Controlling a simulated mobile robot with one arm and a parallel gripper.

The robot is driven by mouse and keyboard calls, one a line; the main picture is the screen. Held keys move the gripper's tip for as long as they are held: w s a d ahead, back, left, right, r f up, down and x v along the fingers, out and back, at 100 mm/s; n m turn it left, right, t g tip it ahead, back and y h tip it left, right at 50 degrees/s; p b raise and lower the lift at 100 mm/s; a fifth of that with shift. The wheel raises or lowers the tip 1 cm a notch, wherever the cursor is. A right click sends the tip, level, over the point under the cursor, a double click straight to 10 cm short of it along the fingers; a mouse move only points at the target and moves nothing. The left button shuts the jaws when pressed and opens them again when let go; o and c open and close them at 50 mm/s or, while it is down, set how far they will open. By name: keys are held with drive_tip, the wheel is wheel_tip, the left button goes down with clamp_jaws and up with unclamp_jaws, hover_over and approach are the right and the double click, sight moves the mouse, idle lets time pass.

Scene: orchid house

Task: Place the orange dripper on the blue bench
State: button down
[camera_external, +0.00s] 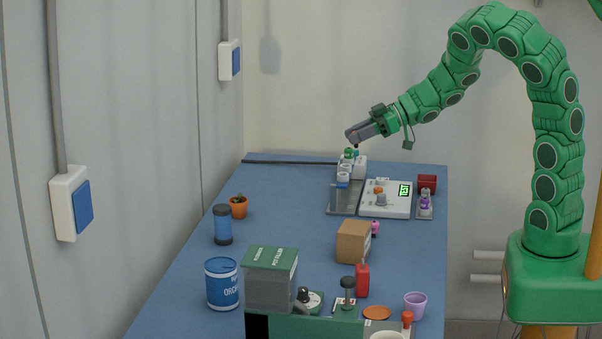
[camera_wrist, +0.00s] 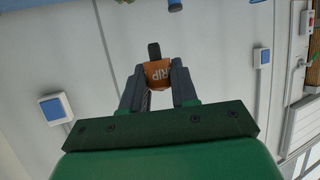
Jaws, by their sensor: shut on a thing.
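My gripper (camera_external: 358,132) is raised above the far end of the blue bench (camera_external: 290,190), over a small rack of white pieces. In the external view the fingers show, but I cannot make out the dripper's orange body there.
Below the gripper are the white rack (camera_external: 358,168) and a white device (camera_external: 397,209) with a green display. A potted cactus (camera_external: 238,209), blue can (camera_external: 222,286), cardboard box (camera_external: 352,242) and red bottle (camera_external: 362,281) stand nearer.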

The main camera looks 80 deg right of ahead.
drive_tip(key=s+d+n+y, duration=0.1)
drive_tip(key=s+d, duration=0.1)
drive_tip(key=s, duration=0.6)
drive_tip(key=shift+s+r+g, duration=0.3)
drive_tip(key=shift+s+r, duration=0.05)
drive_tip(key=shift+r, duration=0.05)
drive_tip(key=shift+w, duration=0.1)
drive_tip(key=shift+w+d+f, duration=0.85)
drive_tip(key=shift+w+f, duration=0.85)
drive_tip(key=shift+w, duration=0.45)
drive_tip(key=shift+w+d+f, duration=0.85)
drive_tip(key=shift+w+f, duration=0.8)
drive_tip(key=shift+w, duration=0.5)
drive_tip(key=shift+w+d+f, duration=0.85)
drive_tip(key=shift+w+f, duration=0.85)
drive_tip(key=shift+w, duration=0.45)
drive_tip(key=shift+f, duration=1.25)
drive_tip(key=c, duration=0.8)
unclamp_jaws()
drive_tip(key=shift+c, duration=0.2)
